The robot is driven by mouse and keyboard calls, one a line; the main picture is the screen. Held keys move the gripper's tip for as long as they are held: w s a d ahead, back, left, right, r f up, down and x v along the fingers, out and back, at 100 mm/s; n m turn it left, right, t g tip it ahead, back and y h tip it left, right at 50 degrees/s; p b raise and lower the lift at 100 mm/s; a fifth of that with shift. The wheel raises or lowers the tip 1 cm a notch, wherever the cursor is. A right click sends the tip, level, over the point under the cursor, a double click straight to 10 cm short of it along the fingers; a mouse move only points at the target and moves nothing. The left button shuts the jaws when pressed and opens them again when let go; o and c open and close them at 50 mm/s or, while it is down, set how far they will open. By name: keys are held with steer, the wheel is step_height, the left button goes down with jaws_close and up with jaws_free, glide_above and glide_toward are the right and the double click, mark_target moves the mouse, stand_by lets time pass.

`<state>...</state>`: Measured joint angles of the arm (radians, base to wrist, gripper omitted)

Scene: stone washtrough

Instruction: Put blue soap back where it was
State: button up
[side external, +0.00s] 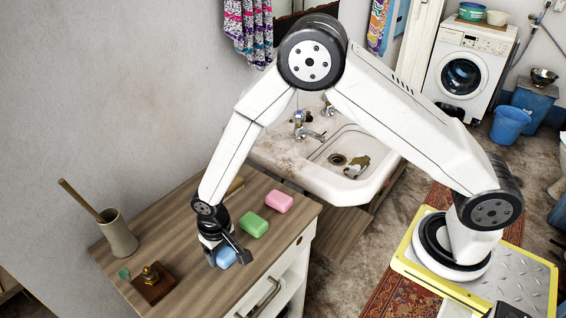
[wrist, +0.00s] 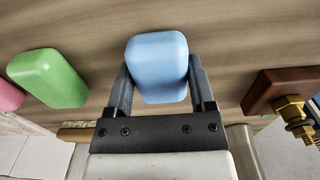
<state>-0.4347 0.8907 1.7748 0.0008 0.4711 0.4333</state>
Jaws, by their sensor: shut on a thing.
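The blue soap (wrist: 157,66) is a rounded block between the two fingers of my gripper (wrist: 160,88) in the wrist view. My gripper is shut on it. In the side view the blue soap (side external: 226,257) shows at my gripper (side external: 228,254), at or just above the wooden counter top (side external: 205,285); I cannot tell whether it touches the wood. The green soap (side external: 253,224) and the pink soap (side external: 279,201) lie in a row beyond it, towards the sink. The green soap (wrist: 47,78) also shows left of my gripper in the wrist view.
A brown wooden block with a brass fitting (side external: 153,283) and a beige cup with a wooden handle (side external: 118,235) stand on the left of the counter. The stone sink (side external: 345,187) is at the right. Bare wood lies in front of the soaps.

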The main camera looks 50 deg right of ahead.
mark_target(222, 250)
steer(key=o, duration=1.3)
steer(key=shift+o, duration=0.2)
step_height(222, 250, up, 12)
steer(key=shift+r, duration=0.15)
steer(key=shift+d, duration=0.15)
steer(key=s+d+r+t, duration=0.1)
steer(key=s+d+r, duration=0.1)
steer(key=s+d, duration=0.4)
steer(key=s+d+r+t, duration=0.1)
steer(key=s+d, duration=0.5)
steer(key=d, duration=0.6)
steer(key=shift+s+d+r+t, duration=0.25)
steer(key=shift+d+r+t, duration=0.05)
steer(key=shift+r, duration=0.3)
